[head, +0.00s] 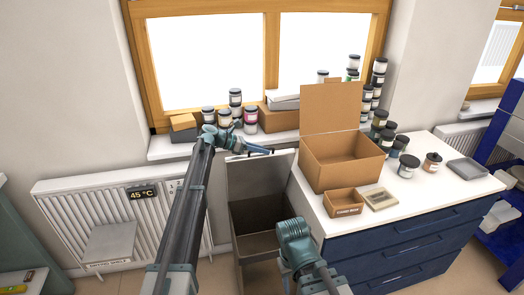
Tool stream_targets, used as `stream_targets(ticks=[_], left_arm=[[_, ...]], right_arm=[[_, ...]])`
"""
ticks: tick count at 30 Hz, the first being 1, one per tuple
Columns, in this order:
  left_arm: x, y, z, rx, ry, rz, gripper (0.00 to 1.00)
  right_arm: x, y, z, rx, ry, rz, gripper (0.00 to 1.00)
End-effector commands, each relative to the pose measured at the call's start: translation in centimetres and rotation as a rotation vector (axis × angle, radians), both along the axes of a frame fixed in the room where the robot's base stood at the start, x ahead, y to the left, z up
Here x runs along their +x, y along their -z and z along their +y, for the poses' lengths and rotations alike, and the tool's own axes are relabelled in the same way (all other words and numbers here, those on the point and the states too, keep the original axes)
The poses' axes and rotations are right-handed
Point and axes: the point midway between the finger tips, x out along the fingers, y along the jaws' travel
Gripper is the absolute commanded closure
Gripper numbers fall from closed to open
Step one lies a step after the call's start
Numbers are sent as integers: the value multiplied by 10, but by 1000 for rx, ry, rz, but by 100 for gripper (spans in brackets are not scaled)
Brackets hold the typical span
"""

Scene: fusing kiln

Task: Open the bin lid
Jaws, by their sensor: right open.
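The bin (233,220) is a grey-brown box on the floor, left of the blue cabinet. Its lid (258,175) stands raised at the back, and the dark inside shows below it. My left gripper (256,152) is at the upper edge of the lid. Its fingers are small and seen at a slant, so I cannot tell whether they are open or touch the lid. My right gripper (308,279) is low at the bottom of the view, in front of the bin and beside the cabinet. It is open, with its fingers hard to make out.
An open cardboard box (342,165), a small box (343,202) and several jars stand on the white counter (400,206) at the right. A white radiator (75,215) is at the left. The windowsill (168,148) above holds jars and boxes.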

Motion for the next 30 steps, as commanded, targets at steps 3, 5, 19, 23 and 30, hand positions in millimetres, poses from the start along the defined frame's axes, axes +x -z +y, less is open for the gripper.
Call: stream_targets(ticks=[3, 5, 19, 23, 30], left_arm=[[0, 0, 0, 0, 1, 0, 73], [0, 0, 0, 0, 1, 0, 73], [-12, -24, 44, -1, -3, 1, 73], [-19, -35, 69, -1, -1, 0, 73], [-28, -49, 106, -1, -1, -1, 73]], right_arm=[[0, 0, 0, 0, 0, 0, 50], [0, 0, 0, 0, 0, 0, 50], [0, -23, 0, 0, 0, 0, 50], [0, -35, 0, 0, 0, 0, 50], [0, -49, 0, 0, 0, 0, 50]])
